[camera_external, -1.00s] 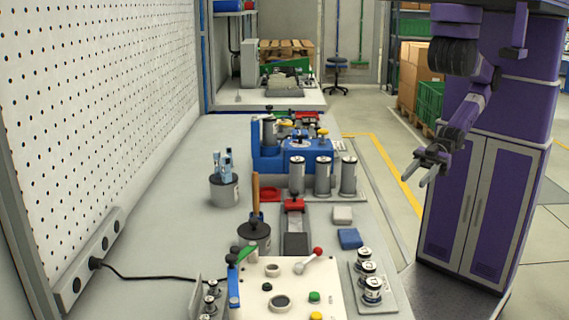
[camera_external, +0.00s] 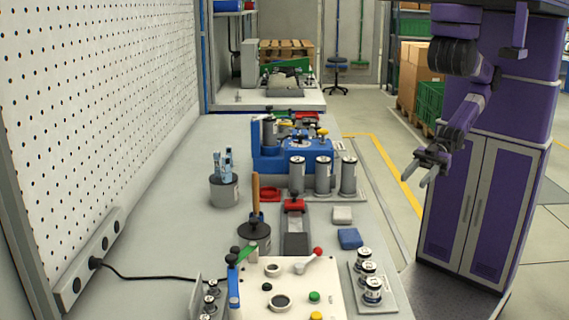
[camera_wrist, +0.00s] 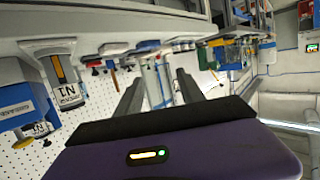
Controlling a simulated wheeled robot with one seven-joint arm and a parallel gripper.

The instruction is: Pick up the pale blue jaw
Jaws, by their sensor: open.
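A pale blue upright piece (camera_external: 224,163), in two prongs, stands on a dark grey round pot (camera_external: 222,190) at the left of the bench in the external view; it looks like the pale blue jaw. My gripper (camera_external: 427,168) is open and empty, off the bench's right side, far from the pale blue piece. In the wrist view my gripper (camera_wrist: 158,88) shows its two dark fingers apart, with nothing between them. A small pale blue shape (camera_wrist: 155,82) appears beyond the fingers, too small to identify surely.
A blue fixture (camera_external: 268,155) and grey cylinders (camera_external: 323,175) stand mid-bench. A white panel (camera_external: 300,285) with buttons and levers is in front. Free bench lies left, beside the pegboard (camera_external: 100,90).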

